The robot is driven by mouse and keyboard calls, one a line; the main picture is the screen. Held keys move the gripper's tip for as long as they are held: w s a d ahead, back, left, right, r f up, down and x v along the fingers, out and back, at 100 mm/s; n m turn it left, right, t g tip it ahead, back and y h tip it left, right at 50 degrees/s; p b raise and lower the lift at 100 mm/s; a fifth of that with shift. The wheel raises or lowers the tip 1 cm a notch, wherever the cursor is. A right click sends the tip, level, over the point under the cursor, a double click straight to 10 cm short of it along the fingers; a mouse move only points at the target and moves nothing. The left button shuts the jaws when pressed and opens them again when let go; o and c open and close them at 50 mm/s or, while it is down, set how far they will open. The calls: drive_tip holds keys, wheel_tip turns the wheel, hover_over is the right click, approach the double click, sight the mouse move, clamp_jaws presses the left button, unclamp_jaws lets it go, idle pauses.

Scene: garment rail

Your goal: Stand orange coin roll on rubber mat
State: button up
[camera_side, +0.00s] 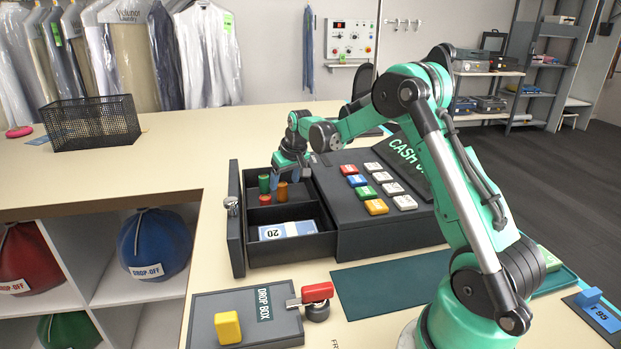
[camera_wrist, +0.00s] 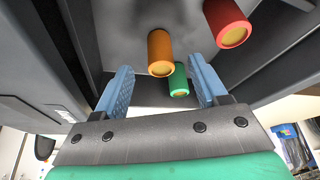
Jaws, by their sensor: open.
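The orange coin roll (camera_side: 282,190) stands in the back compartment of the open cash drawer (camera_side: 237,230). Beside it are a green roll (camera_side: 264,183) and a red roll (camera_side: 265,199). My gripper (camera_side: 286,175) is open and low over that compartment, its blue fingers partly hiding the rolls' surroundings. In the wrist view the orange roll (camera_wrist: 161,52) lies ahead, between the lines of the two open fingers; contact is not visible. The green roll (camera_wrist: 178,80) and red roll (camera_wrist: 228,24) show to its right. A flat dark green mat (camera_side: 390,280) lies empty in front of the register.
Banknotes (camera_side: 287,230) lie in the drawer's front compartment. The cash register (camera_side: 385,215) with coloured keys is right of the drawer. A wire basket (camera_side: 92,124) stands at the back left.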

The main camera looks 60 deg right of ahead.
drive_tip(key=shift+s+r, duration=0.2)
drive_tip(key=shift+r, duration=0.25)
drive_tip(key=s+a+r+n, duration=0.1)
drive_tip(key=s+a+r, duration=0.1)
drive_tip(key=a+r, duration=0.45)
drive_tip(key=s+a+n+t+y, duration=0.1)
drive_tip(key=s+a+n+t, duration=0.1)
drive_tip(key=s+a, duration=1.1)
drive_tip(key=shift+a+r+n+t, duration=0.4)
drive_tip(key=shift+a+n, duration=0.1)
drive_tip(key=shift+a, duration=0.35)
drive_tip(key=shift+o, duration=0.5)
drive_tip(key=shift+s+a+f+y, duration=0.2)
drive_tip(key=shift+s+y, duration=0.1)
drive_tip(key=shift+s, duration=0.1)
